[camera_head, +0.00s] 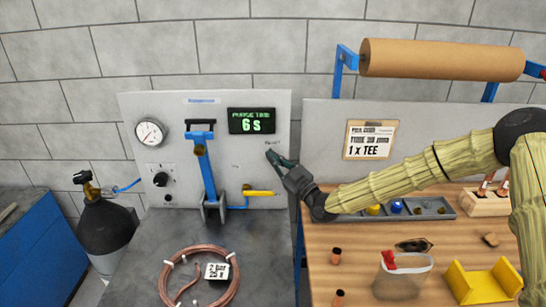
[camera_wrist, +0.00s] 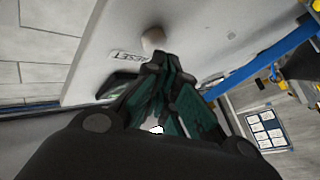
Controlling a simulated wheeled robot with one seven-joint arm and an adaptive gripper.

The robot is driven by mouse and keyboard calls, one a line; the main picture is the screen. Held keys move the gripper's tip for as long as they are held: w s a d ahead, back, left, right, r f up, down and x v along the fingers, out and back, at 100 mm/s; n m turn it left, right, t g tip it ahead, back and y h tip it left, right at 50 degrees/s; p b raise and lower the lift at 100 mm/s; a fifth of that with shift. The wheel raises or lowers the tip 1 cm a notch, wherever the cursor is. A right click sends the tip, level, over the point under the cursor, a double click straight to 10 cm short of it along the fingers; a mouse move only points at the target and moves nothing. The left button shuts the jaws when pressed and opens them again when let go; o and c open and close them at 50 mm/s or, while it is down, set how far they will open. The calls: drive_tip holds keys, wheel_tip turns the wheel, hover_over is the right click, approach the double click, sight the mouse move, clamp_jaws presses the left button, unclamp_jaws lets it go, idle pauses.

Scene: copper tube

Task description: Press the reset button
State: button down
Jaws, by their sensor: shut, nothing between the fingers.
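In the wrist view the reset button (camera_wrist: 153,38) is a pale round knob on the grey panel, beside a white label (camera_wrist: 127,56) reading RESET. My gripper (camera_wrist: 160,62) is shut and empty, its dark green fingertips right at the button's lower edge. I cannot tell whether they touch it. In the head view my gripper (camera_head: 270,153) is at the right part of the upright grey panel (camera_head: 215,103), just below the green display (camera_head: 252,121) reading PURGE TIME 6 s. The button is hidden behind the fingertips there.
A yellow-handled valve (camera_head: 260,193) sits below my gripper, and a blue lever (camera_head: 206,170) stands to its left. A gauge (camera_head: 150,132) and black knob (camera_head: 160,179) are further left. A copper coil (camera_head: 170,295) lies on the grey bench. The wooden bench (camera_head: 350,260) holds parts and a bag.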

drive_tip(key=shift+w+b, duration=0.45)
drive_tip(key=shift+w, duration=0.05)
idle(0.8)
drive_tip(key=shift+s, duration=0.1)
idle(0.3)
drive_tip(key=shift+s, duration=0.8)
drive_tip(key=shift+s, duration=0.1)
drive_tip(key=shift+s+b, duration=0.4)
drive_tip(key=shift+s, duration=2)
